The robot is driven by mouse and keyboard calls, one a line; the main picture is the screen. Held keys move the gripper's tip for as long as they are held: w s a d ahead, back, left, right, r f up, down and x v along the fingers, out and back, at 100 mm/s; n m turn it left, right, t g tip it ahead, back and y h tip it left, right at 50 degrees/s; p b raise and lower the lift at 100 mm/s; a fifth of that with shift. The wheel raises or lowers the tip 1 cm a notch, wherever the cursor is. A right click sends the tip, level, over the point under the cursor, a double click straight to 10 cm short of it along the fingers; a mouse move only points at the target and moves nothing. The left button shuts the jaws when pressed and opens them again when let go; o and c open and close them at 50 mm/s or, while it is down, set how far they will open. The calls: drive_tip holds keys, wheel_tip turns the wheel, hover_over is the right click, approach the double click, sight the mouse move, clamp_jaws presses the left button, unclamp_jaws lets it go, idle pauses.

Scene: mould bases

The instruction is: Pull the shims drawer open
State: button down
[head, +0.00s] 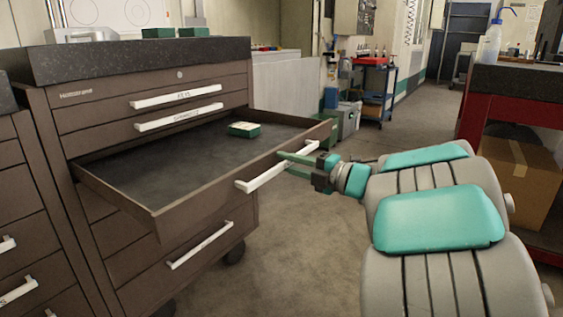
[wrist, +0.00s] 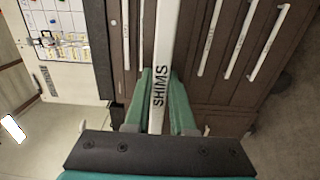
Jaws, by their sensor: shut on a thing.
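The shims drawer (head: 203,211) is a brown drawer, pulled well out of the cabinet in the head view. Its white handle (head: 262,180) runs along its front; in the wrist view the handle (wrist: 163,60) bears the word SHIMS. My gripper (head: 300,160) is at the right end of that handle in the head view. In the wrist view its green fingers (wrist: 158,105) lie on both sides of the handle, shut on it. A small green box (head: 244,129) with pale contents sits inside the drawer near the back right.
The brown cabinet (head: 60,120) has closed drawers above and below the open one. A red bench (head: 480,120) with a cardboard box (head: 518,185) stands at the right. A blue cart (head: 372,95) stands farther back. Floor (head: 300,235) is clear before the drawer.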

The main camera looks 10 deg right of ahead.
drive_tip(key=shift+f, duration=0.1)
drive_tip(key=c, duration=0.8)
unclamp_jaws()
drive_tip(key=shift+o, duration=0.2)
drive_tip(key=v, duration=0.7)
drive_tip(key=shift+s+d, duration=0.25)
drive_tip(key=shift+s, duration=0.05)
